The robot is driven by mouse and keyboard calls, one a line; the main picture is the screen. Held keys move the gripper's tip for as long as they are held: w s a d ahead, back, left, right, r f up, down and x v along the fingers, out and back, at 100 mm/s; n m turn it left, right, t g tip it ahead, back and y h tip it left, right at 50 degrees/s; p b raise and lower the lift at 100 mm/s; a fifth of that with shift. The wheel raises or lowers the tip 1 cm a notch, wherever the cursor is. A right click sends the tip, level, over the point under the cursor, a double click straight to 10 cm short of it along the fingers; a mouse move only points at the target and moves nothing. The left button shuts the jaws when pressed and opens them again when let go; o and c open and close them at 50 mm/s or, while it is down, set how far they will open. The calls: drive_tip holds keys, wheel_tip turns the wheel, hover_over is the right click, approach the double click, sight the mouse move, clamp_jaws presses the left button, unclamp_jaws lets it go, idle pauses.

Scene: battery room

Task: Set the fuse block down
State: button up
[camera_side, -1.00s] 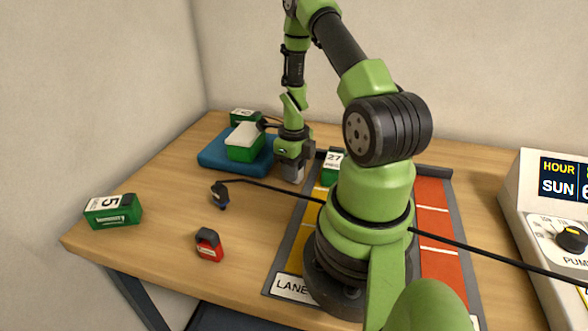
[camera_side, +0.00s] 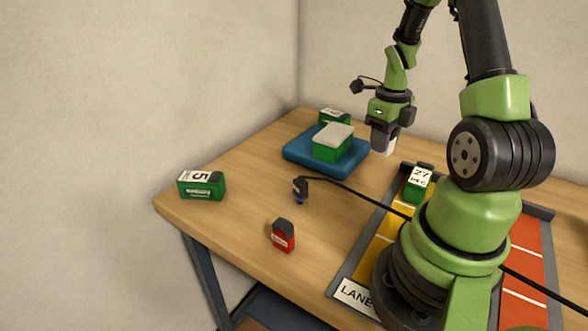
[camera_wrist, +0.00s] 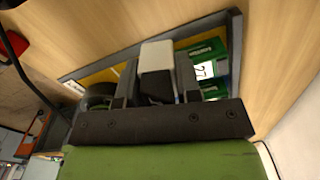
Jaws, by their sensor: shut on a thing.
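The fuse block (camera_side: 383,147), a small pale grey block, is between the jaws of my gripper (camera_side: 385,138). My gripper is shut on it and points downward, over the table to the right of the blue tray. The block appears to hang above the tabletop. In the wrist view the pale fuse block (camera_wrist: 157,58) shows between the two dark fingers, with a dark part nearer the palm. Its far side is hidden.
A blue tray (camera_side: 297,152) holds a green and white block (camera_side: 333,143). A green block marked 27 (camera_side: 418,184) stands on the lane mat (camera_side: 377,246). A red block (camera_side: 283,236), a green block marked 5 (camera_side: 201,185) and a black cable (camera_side: 340,187) are nearby.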

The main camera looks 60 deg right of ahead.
wheel_tip(320, 180, up, 5)
drive_tip(key=shift+r, duration=0.15)
drive_tip(key=w+n, duration=0.1)
drive_tip(key=w, duration=0.3)
drive_tip(key=w+n, duration=0.1)
drive_tip(key=w, duration=0.3)
drive_tip(key=w+a+n, duration=0.1)
drive_tip(key=w, duration=0.3)
drive_tip(key=shift+w+a, duration=0.1)
drive_tip(key=shift+w, duration=0.05)
drive_tip(key=w+a+n, duration=0.2)
drive_tip(key=w+a, duration=0.4)
drive_tip(key=w, duration=0.3)
drive_tip(key=n, duration=0.2)
approach(252, 181)
wheel_tip(252, 181, down, 2)
drive_tip(key=shift+f, duration=2.2)
drive_tip(key=shift+f, duration=0.15)
drive_tip(key=o, duration=1)
drive_tip(key=shift+c, duration=0.2)
